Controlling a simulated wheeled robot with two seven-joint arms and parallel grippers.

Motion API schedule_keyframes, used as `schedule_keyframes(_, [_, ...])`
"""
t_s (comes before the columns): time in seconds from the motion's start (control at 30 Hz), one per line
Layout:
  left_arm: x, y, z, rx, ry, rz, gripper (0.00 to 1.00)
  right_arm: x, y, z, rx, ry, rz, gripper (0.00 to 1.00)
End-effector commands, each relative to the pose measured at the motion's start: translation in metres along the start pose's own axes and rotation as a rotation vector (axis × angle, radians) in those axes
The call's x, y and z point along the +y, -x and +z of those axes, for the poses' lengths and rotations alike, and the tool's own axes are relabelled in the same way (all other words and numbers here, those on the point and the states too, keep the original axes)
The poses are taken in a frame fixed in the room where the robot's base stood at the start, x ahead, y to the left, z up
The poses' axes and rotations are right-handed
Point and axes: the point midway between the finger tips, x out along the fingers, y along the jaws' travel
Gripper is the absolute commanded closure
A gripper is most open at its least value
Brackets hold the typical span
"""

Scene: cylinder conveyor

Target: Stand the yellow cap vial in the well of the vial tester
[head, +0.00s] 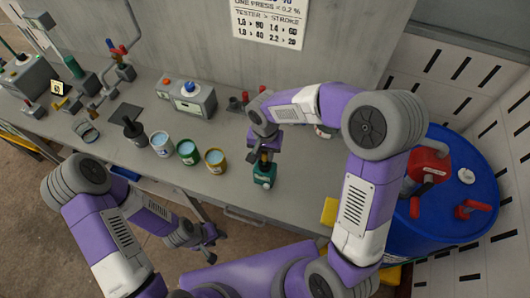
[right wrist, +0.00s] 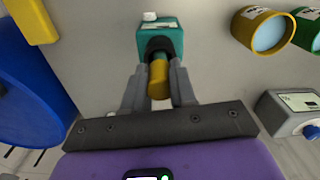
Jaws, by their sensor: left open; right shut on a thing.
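The vial tester (head: 264,180) is a small teal box near the front edge of the bench. It also shows in the right wrist view (right wrist: 160,28), with a white knob and a dark round well. My right gripper (head: 264,151) is directly above the tester, shut on the yellow cap vial (right wrist: 158,78). The vial is held between the fingers, its lower end over or in the dark well; I cannot tell how deep it is. My left gripper (head: 208,246) is open and empty, low in front of the bench, away from the tester.
White-blue (head: 162,145), green (head: 187,152) and yellow (head: 215,161) cans stand left of the tester. A grey box with a blue button (head: 190,98) is behind them. A blue drum (head: 452,225) is at right. Bare bench lies between the cans and tester.

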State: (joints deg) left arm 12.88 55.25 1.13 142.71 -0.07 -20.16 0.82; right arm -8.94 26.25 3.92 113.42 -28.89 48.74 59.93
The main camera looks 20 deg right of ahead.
Motion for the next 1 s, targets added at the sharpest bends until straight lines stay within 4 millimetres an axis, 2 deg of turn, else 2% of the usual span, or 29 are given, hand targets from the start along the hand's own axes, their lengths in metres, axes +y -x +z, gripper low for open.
schedule_keyframes(0.3, [-0.001,-0.002,0.000,0.000,0.000,0.000,0.57,0.000,-0.001,0.000,0.000,0.000,0.000,1.00])
schedule_keyframes(0.33, [-0.001,-0.002,0.000,0.000,0.000,0.000,0.57,0.000,-0.001,0.000,0.000,0.000,-0.001,0.73])
schedule_keyframes(0.5, [-0.001,-0.002,0.000,0.000,0.000,0.000,0.57,0.000,-0.001,0.000,0.000,0.000,-0.001,0.47])
schedule_keyframes(0.53, [-0.001,-0.002,0.000,0.000,0.000,0.000,0.57,0.000,-0.001,0.000,0.000,0.000,-0.001,0.45])
schedule_keyframes(0.83, [-0.001,-0.001,0.000,0.000,0.000,0.000,0.57,0.000,0.002,0.000,0.001,0.000,-0.001,0.45])
schedule_keyframes(1.0, [0.000,0.001,0.000,0.000,0.000,0.000,0.57,-0.001,0.024,-0.001,0.004,0.000,-0.004,0.45])
